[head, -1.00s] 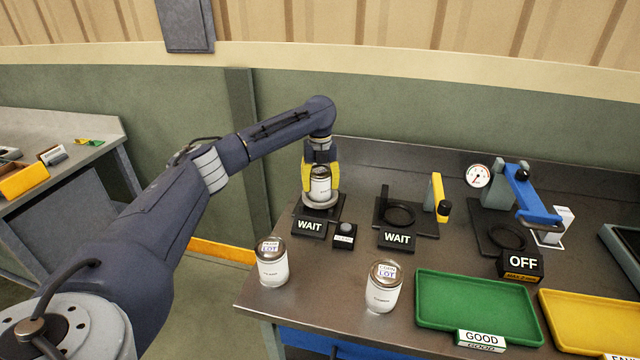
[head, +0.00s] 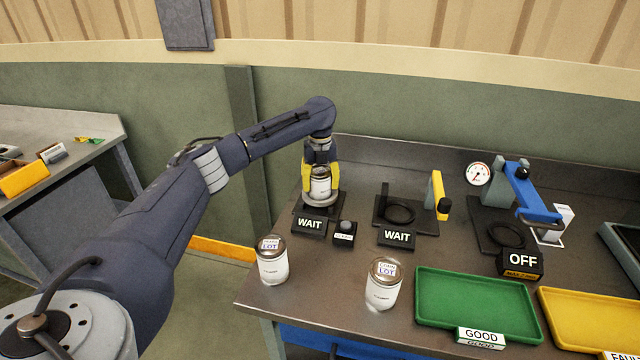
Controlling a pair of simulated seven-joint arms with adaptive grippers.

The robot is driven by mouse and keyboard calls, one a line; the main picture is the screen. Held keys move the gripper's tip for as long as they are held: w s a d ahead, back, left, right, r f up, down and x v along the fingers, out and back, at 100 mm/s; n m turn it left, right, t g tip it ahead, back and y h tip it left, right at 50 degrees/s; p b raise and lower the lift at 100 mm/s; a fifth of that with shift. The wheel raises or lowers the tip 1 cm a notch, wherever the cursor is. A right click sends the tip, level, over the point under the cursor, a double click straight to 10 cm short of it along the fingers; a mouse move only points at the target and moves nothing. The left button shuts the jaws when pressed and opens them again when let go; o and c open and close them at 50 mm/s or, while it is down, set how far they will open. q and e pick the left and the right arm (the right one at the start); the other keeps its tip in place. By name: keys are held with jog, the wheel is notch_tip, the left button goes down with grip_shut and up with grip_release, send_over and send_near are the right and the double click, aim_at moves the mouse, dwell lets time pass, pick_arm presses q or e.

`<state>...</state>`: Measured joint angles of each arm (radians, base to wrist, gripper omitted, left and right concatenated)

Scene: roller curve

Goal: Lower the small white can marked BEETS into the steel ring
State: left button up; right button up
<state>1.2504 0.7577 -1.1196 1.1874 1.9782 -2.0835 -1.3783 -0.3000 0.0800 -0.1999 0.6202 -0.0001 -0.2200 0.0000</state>
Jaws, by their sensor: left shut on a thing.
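A small white can (head: 320,187) is between the yellow fingers of my left gripper (head: 320,182), which is shut on it. The can is upright, at the steel ring (head: 320,201) on the left black stand. Its lower end is at the ring's level; I cannot tell how deep it sits. Its label is too small to read. My right gripper is not in view.
Two other white cans, one at the front left (head: 272,262) and one nearer the middle (head: 383,286), stand on the bench. A green tray (head: 478,300) and a yellow tray (head: 590,318) are at the right. Two WAIT signs (head: 310,225) and an OFF sign (head: 522,262) front the stations.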

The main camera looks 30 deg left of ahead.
aim_at(320, 170)
pick_arm(q)
jog(key=shift+f, duration=0.3)
dwell(2.2)
jog(key=shift+r, duration=3.7)
